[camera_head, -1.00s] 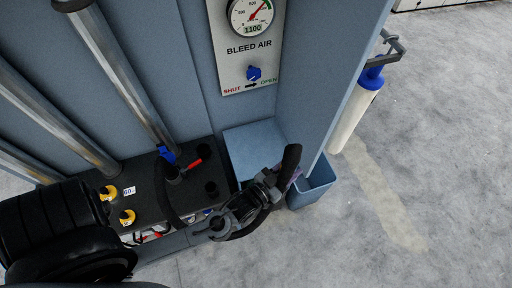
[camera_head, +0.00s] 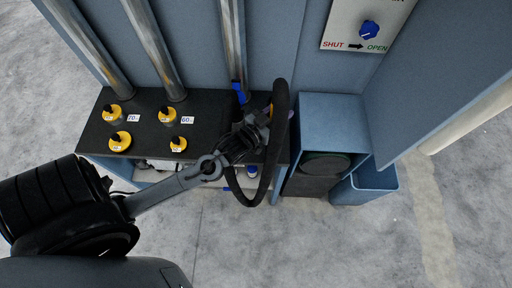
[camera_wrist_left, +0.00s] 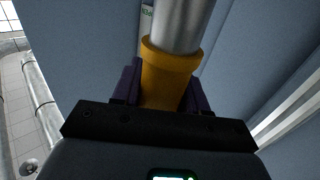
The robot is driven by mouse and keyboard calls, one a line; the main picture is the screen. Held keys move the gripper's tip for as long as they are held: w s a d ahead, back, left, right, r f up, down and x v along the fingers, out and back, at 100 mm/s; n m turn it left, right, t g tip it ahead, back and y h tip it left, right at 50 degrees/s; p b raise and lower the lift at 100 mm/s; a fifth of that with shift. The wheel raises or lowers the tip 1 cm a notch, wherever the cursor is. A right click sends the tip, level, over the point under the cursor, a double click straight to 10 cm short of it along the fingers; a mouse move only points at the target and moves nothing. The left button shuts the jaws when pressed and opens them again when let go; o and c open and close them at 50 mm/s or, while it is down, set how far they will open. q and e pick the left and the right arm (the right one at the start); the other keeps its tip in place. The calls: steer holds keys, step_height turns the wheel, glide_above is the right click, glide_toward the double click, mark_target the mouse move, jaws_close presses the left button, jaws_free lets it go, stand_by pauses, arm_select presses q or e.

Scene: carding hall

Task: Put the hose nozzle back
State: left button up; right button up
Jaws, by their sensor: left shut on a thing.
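My left gripper (camera_head: 262,118) is above the right end of the black-topped bench (camera_head: 206,128). In the left wrist view its purple pads are shut on the orange-yellow body of the hose nozzle (camera_wrist_left: 168,78). A bright metal tube rises above this body. In the head view only a bit of the nozzle (camera_head: 270,108) shows behind the gripper. A black hose (camera_head: 279,150) loops down from it past the bench's front edge. The bench surface under the gripper is partly hidden. My right gripper is not in view.
Metal pipes (camera_head: 155,50) rise behind. A blue box (camera_head: 320,112) and blue bin (camera_head: 374,182) stand to the right. The panel (camera_head: 368,25) has a blue knob. The floor in front is clear.

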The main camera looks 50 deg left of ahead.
arm_select(q)
steer(key=shift+w+a+f, duration=0.15)
steer(key=shift+f, duration=0.3)
steer(key=shift+w+f+b, duration=0.2)
steer(key=shift+f+b, duration=0.1)
steer(key=shift+b, duration=0.15)
step_height(320, 180, down, 10)
steer(key=shift+r, duration=0.2)
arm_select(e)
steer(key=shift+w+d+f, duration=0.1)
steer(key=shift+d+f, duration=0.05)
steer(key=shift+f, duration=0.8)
arm_select(q)
steer(key=shift+f, duration=0.1)
steer(key=o, duration=1.2)
steer(key=shift+f, duration=0.1)
